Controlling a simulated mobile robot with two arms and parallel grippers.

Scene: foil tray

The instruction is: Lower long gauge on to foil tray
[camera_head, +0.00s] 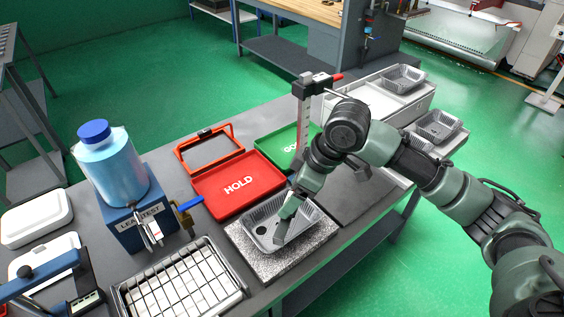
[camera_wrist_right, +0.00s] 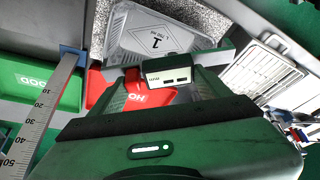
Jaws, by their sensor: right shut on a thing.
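The foil tray (camera_head: 262,238) is a grey ribbed tray on a speckled slab. The right wrist view shows it too (camera_wrist_right: 190,38), with a label in its floor. My right gripper (camera_head: 288,206) points down at the tray's right part. My left gripper is not in view.
A graduated upright scale (camera_head: 299,125) stands close beside my right arm. The red HOLD tray (camera_head: 215,190) and green tray (camera_head: 272,146) lie behind the slab. A wire rack (camera_head: 180,285) and a leak-test box with blue bottle (camera_head: 110,165) stand left.

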